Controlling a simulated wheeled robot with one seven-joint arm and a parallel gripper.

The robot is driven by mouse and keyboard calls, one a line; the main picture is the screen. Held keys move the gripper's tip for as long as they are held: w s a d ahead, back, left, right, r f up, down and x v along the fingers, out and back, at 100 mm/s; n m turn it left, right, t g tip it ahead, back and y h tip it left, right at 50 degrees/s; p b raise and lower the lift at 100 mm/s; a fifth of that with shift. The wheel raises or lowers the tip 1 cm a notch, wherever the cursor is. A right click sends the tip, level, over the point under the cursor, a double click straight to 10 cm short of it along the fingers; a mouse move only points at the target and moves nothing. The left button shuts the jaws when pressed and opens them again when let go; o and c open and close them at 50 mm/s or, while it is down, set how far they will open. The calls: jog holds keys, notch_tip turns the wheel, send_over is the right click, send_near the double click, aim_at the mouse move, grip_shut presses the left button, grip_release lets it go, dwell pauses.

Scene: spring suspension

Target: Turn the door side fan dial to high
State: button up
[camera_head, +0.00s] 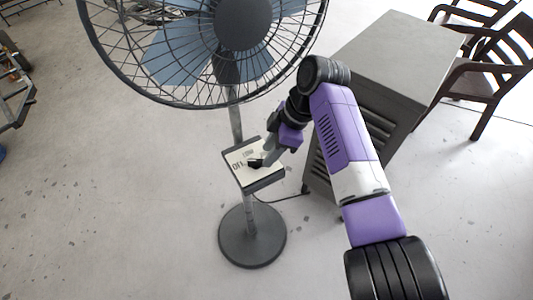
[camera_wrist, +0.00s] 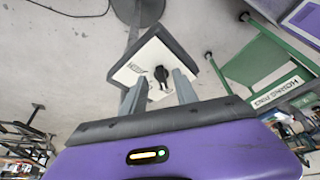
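The pedestal fan's control box (camera_head: 266,178) is on the fan pole below the round cage, with a pale label face and an "OFF" marking at its left. The black dial (camera_head: 255,163) sits on that face. In the wrist view the box (camera_wrist: 150,50) and the dial (camera_wrist: 161,75) show near the middle. My gripper (camera_wrist: 160,76) is open, one grey finger on each side of the dial, with gaps visible. In the head view my gripper (camera_head: 263,160) is at the box face. Contact with the dial cannot be told, and part of the label is hidden.
The fan cage (camera_head: 150,60) is above the box and left of my arm. The round fan base (camera_head: 252,237) stands on the floor. A grey cabinet (camera_head: 395,55) is close behind my arm on the right, with dark chairs (camera_head: 480,75) beyond. Floor at left is mostly clear.

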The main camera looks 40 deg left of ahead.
aim_at(256, 162)
jog(key=shift+x, duration=1.45)
jog(key=shift+c, duration=0.3)
grip_shut()
